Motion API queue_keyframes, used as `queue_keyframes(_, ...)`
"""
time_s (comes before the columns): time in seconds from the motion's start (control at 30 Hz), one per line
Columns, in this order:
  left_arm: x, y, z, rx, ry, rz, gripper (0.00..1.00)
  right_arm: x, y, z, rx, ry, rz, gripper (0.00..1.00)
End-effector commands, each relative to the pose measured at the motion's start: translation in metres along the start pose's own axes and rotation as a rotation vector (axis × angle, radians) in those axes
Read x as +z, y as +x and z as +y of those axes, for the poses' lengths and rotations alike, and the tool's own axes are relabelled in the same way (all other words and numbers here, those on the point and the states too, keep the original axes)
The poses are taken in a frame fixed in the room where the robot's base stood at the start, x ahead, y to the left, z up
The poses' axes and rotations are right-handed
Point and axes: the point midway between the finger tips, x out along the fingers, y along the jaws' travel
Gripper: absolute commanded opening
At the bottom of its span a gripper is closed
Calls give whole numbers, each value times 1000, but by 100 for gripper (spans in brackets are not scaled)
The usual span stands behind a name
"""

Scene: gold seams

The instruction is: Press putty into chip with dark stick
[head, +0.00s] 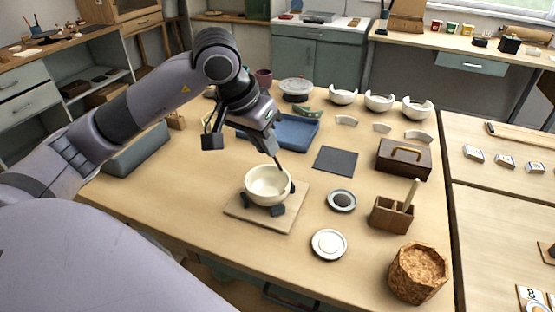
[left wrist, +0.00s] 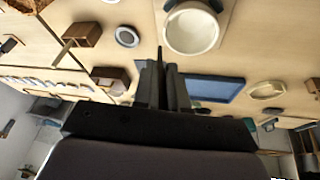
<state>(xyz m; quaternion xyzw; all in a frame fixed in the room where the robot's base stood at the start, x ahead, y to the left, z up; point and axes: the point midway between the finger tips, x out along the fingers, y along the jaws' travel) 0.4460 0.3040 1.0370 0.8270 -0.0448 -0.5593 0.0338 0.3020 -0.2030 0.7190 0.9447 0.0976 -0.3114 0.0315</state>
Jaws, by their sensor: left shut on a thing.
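A cream bowl (head: 266,192) stands upright on dark pads on a square wooden board (head: 240,212). It also shows in the left wrist view (left wrist: 193,32). My left gripper (head: 269,141) is shut on the dark stick (head: 278,161), seen between the fingers in the left wrist view (left wrist: 160,58). The stick points down toward the bowl's back rim, its tip close to the rim; I cannot tell whether it touches. The chip and any putty in it are too small to make out. A small dish (head: 342,200) with dark contents stands right of the bowl. My right gripper is not in view.
A white dish (head: 329,244), a cork-like container (head: 418,273) and a wooden holder (head: 391,215) stand to the right. A dark mat (head: 335,159), a blue tray (head: 297,131) and a wooden box (head: 403,160) lie behind. The table's left front is clear.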

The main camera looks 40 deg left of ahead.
Motion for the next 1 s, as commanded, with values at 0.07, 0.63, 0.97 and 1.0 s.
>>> queue_keyframes(0.07, -1, -3, -3, -2, 0, 2, 0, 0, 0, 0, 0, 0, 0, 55)
queue_keyframes(0.63, 10, 24, -6, -1, 2, 1, 0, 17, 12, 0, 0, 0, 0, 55)
queue_keyframes(0.97, 20, 49, -10, -3, 2, 3, 0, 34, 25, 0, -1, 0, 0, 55)
queue_keyframes(1.0, 21, 52, -10, -3, 2, 3, 0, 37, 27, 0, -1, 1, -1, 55)
